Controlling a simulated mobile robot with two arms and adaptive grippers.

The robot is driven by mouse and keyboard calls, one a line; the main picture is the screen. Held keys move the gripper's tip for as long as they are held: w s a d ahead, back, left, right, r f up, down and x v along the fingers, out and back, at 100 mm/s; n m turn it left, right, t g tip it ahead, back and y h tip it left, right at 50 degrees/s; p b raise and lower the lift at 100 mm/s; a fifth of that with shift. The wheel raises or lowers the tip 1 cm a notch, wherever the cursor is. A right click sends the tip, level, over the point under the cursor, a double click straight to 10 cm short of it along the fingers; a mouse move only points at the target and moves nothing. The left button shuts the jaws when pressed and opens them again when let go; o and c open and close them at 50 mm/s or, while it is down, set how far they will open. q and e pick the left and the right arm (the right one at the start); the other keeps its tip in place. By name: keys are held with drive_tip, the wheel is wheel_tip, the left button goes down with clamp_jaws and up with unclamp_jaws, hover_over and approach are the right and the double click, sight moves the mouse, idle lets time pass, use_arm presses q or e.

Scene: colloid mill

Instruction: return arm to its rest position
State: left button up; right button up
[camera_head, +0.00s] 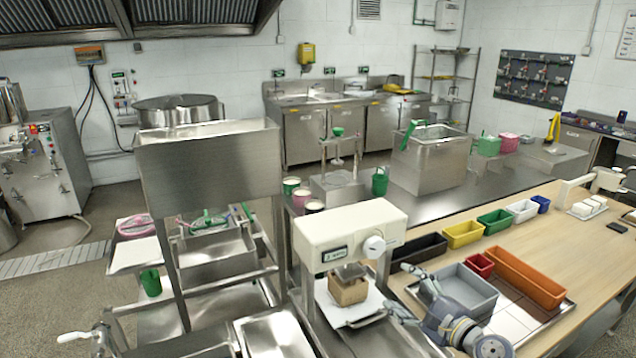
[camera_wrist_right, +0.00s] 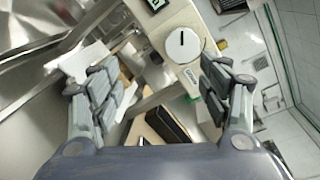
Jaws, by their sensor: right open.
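My right gripper (camera_head: 398,287) is in the lower right of the head view, its arm coming up from the bottom edge. Its two fingers are spread and empty, and they point left toward the white machine (camera_head: 350,236) with a round dial. A brown box (camera_head: 348,289) sits under the machine's head, just left of the fingertips. In the right wrist view the open gripper (camera_wrist_right: 160,88) shows both fingers apart with nothing held. The machine's white dial (camera_wrist_right: 184,45) shows between and beyond them. My left gripper is not in view.
A grey tray (camera_head: 466,284), a red bin (camera_head: 480,265) and an orange bin (camera_head: 525,277) are close to my right arm. Black, yellow, green, white and blue bins line the wooden table (camera_head: 580,235). A steel hopper (camera_head: 208,165) stands left.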

drive_tip(key=s+a+f+n+g+h, duration=0.1)
drive_tip(key=s+a+f+n+g, duration=0.3)
drive_tip(key=s+f+n, duration=0.4)
drive_tip(key=s+a+f+n+g+h, duration=0.1)
drive_tip(key=s+a+f+n+g, duration=0.4)
drive_tip(key=s, duration=0.6)
drive_tip(key=s+d+f+n+g+h, duration=0.15)
drive_tip(key=s+n, duration=0.25)
drive_tip(key=s, duration=0.5)
drive_tip(key=s+d+f+n+g+h, duration=0.1)
drive_tip(key=s+d+n+h, duration=0.2)
drive_tip(key=s, duration=0.7)
wheel_tip(320, 180, down, 29)
drive_tip(key=s+a+n+g+b, duration=0.1)
drive_tip(key=s+n+g+b, duration=0.1)
drive_tip(key=b, duration=0.1)
drive_tip(key=s+d+f+b, duration=0.2)
drive_tip(key=s+d+f, duration=0.1)
drive_tip(key=s+f, duration=1.4)
wheel_tip(320, 180, down, 2)
drive_tip(key=shift+f+g+b, duration=0.1)
drive_tip(key=shift+g+b, duration=0.2)
drive_tip(key=shift+g, duration=0.15)
